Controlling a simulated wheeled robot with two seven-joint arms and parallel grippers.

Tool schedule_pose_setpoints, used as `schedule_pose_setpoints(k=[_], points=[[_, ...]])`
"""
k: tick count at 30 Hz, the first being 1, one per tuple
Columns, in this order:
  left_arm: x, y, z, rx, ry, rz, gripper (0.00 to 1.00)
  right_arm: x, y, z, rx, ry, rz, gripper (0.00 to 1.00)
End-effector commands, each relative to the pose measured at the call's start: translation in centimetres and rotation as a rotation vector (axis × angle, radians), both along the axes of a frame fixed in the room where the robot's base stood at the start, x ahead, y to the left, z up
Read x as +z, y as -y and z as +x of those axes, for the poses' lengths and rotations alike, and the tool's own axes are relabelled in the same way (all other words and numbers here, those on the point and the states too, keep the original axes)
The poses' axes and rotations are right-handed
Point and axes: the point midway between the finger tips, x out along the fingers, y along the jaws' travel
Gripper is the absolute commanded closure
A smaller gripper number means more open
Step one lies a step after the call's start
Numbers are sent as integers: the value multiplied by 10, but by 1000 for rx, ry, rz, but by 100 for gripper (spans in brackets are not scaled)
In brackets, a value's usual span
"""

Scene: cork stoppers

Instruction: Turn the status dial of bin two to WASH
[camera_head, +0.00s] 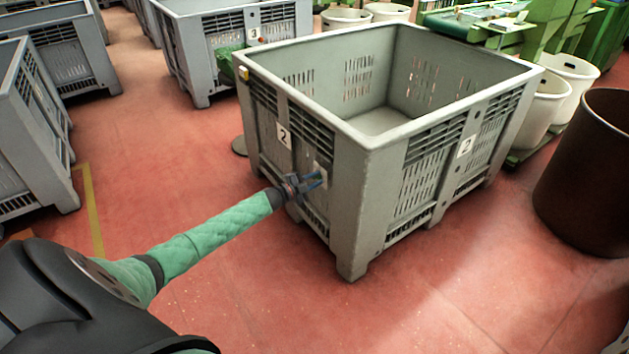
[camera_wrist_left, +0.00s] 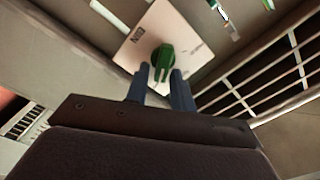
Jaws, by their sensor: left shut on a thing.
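Bin two is a large grey slatted crate (camera_head: 352,215) with white "2" labels on two sides. On its left-facing side is a small pale dial plate (camera_head: 321,170), which also shows in the left wrist view (camera_wrist_left: 137,50). A green knob (camera_wrist_left: 164,54) sits on the plate. My left gripper (camera_head: 314,181) reaches it from the left. In the left wrist view my blue fingers (camera_wrist_left: 161,80) are shut on the green knob, one on either side. The print on the plate is too small to read, so I cannot tell the dial's setting. My right gripper is not in view.
A similar grey bin labelled 3 (camera_head: 200,62) stands behind, and another grey bin (camera_head: 35,150) at the left. A dark brown barrel (camera_head: 585,175) and white tubs (camera_head: 548,105) stand at the right. Red floor is open in front of bin two.

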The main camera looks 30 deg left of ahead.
Motion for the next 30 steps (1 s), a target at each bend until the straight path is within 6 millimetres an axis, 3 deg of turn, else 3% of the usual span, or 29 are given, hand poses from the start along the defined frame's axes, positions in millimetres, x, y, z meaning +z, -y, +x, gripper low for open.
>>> schedule_pose_setpoints(k=[11, 12, 14, 23, 30], points=[[-1, 0, -1, 0, 0, 5, 98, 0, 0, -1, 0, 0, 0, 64], [-1, 0, -1, 0, 0, 5, 74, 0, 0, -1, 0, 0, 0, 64], [-1, 0, -1, 0, 0, 5, 65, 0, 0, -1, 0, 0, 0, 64], [-1, 0, -1, 0, 1, 5, 65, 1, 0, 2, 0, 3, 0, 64], [-2, -8, -21, -1, -1, 5, 65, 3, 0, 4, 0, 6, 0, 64]])
